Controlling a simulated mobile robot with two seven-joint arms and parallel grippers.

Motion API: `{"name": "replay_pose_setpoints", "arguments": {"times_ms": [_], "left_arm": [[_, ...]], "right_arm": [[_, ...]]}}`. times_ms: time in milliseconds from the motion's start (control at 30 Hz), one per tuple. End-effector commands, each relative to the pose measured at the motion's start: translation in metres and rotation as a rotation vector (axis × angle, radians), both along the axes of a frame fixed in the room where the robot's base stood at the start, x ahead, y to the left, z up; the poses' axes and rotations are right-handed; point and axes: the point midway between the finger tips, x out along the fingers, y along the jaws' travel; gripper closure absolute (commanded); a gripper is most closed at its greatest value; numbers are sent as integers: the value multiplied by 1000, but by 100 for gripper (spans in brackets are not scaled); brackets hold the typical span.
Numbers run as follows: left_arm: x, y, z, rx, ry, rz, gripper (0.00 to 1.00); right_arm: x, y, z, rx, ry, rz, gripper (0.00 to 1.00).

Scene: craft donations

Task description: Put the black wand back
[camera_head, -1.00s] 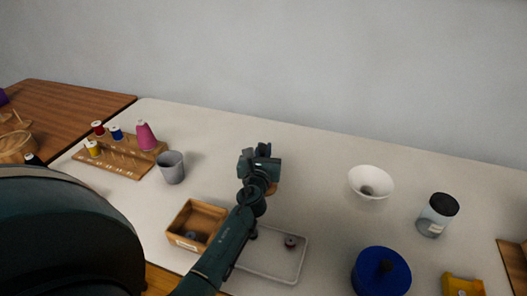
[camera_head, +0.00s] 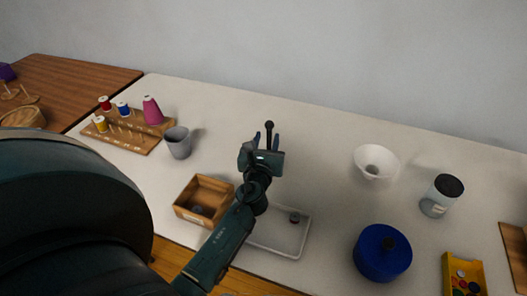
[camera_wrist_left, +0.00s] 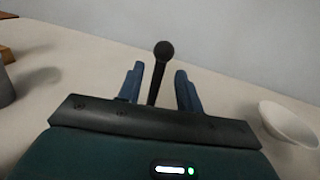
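The black wand (camera_head: 269,132) has a round ball tip and shows above my left gripper (camera_head: 267,143) in the head view. In the left wrist view the wand (camera_wrist_left: 157,80) rises between the two blue fingers of my left gripper (camera_wrist_left: 158,86), leaning slightly right. A gap shows on each side of it, so the gripper looks open around the wand without gripping it. The wand's lower part is hidden behind the gripper body, so I cannot tell what it rests on. My right gripper is not in view.
A wooden box (camera_head: 188,214) and a white tray (camera_head: 277,248) lie beside my left arm. A grey cup (camera_head: 178,143) and a spool rack (camera_head: 133,137) stand left. A white bowl (camera_head: 376,162), a jar (camera_head: 441,195), a blue pot (camera_head: 382,254) and a yellow box (camera_head: 449,268) are right.

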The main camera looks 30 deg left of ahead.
Motion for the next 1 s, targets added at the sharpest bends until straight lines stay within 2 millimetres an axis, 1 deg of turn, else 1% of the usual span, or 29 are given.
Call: {"name": "replay_pose_setpoints", "arguments": {"times_ms": [33, 100, 200, 333, 467, 1000], "left_arm": [[-11, -6, -2, -1, 2, -2, 64], [-24, -11, -1, 0, 1, -2, 64], [-38, -17, -2, 0, 1, -1, 64], [-49, -23, -1, 0, 0, -1, 64], [-53, -25, 0, 0, -1, -1, 64], [-53, -25, 0, 0, -1, -1, 64]], "right_arm": [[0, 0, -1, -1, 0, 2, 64], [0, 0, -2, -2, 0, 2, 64], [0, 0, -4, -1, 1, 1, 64], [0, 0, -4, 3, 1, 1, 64], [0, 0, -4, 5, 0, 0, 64], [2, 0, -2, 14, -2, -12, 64]]}}
